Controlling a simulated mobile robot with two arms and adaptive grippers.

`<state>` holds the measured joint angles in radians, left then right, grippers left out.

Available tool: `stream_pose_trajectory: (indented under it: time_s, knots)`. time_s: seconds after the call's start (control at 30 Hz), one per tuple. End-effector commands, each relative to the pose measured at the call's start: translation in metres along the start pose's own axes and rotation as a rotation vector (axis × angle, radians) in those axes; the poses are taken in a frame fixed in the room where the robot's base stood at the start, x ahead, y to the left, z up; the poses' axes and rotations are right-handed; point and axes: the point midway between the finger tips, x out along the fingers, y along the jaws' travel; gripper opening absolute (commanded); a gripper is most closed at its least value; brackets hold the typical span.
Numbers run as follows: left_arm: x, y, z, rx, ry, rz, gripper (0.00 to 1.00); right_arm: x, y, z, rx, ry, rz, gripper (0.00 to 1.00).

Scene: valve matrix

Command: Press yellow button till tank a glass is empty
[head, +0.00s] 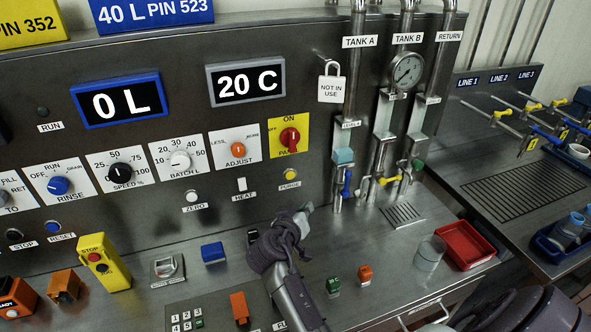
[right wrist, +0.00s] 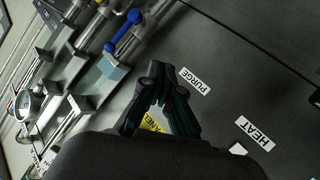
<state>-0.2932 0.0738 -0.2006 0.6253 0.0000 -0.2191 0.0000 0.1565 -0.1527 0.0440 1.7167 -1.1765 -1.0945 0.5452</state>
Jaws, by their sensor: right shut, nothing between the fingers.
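The yellow button (head: 290,174) is on the upright steel panel, above its PURGE label (head: 290,185). The tank A glass (head: 343,157) is the narrow upright tube under the TANK A sign, with teal liquid showing in it; it also shows in the right wrist view (right wrist: 110,72). My right gripper (head: 307,208) is shut and empty, below and a little right of the yellow button. In the right wrist view my right gripper (right wrist: 157,72) points at the panel beside the PURGE label, and the button is not visible there. My left gripper is not in view.
A blue valve handle (head: 346,183) hangs below the tank A glass. A yellow handle (head: 391,180) is to its right. A glass beaker (head: 429,254) and a red tray (head: 465,245) stand on the counter at right. The display (head: 121,104) reads 0 L.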

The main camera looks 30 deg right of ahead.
Motion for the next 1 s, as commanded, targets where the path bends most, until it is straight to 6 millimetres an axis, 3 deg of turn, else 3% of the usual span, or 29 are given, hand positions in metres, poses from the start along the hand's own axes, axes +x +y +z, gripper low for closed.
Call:
stream_pose_trajectory:
  time_s: [0.13, 0.57, 1.0]
  knots:
    - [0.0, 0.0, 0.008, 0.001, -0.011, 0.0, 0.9, 0.002, -0.002, -0.009, 0.003, 0.02, 0.013, 0.0]
    - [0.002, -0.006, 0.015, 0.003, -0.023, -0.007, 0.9, 0.005, -0.004, -0.011, 0.004, 0.022, 0.014, 0.0]
    - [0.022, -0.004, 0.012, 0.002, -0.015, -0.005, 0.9, 0.045, -0.033, -0.04, 0.004, 0.022, 0.014, 0.0]
